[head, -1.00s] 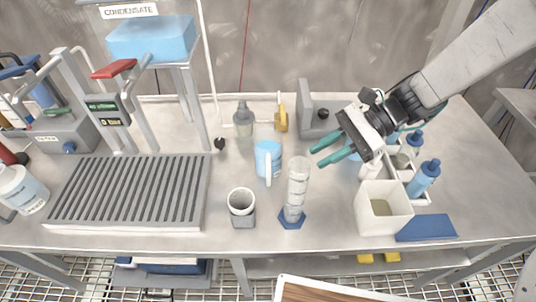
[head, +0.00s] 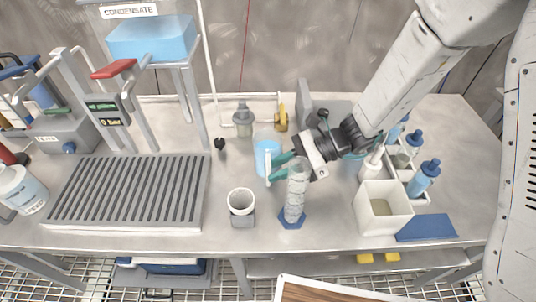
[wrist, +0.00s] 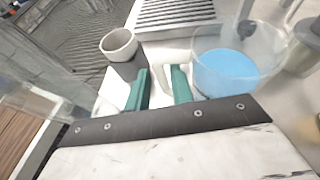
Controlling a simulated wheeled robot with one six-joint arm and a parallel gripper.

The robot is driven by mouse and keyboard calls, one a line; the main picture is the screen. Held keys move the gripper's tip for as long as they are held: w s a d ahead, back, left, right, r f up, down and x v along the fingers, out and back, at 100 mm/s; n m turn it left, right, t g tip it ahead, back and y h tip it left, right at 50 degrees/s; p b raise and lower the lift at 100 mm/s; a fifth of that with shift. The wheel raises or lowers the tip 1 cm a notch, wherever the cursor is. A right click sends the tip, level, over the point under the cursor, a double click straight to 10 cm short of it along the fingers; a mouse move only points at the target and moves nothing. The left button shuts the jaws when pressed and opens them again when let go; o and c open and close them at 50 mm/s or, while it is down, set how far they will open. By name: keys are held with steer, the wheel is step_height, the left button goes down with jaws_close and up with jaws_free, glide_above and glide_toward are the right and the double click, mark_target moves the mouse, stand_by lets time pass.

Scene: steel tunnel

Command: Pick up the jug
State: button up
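The jug (head: 267,153) is clear, holds blue liquid and has a pale handle. It stands upright mid-table, and its blue contents fill the right of the wrist view (wrist: 225,72). My gripper (head: 276,166) has come in from the right with its teal fingers at the handle. In the wrist view the fingers (wrist: 160,82) are apart, with the white handle showing between and just beyond them. I cannot tell whether either finger touches it. The tall clear cylinder partly hides the fingers in the head view.
The clear cylinder (head: 296,192) on a blue base stands close in front of my gripper. A white cup (head: 241,202) is front left, a grey bottle (head: 243,120) behind the jug. A slatted grey rack (head: 130,190) is left, a cream bin (head: 384,209) right.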

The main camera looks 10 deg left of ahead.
jaws_close()
steer(key=shift+r, duration=0.1)
step_height(320, 180, up, 18)
stand_by(0.6)
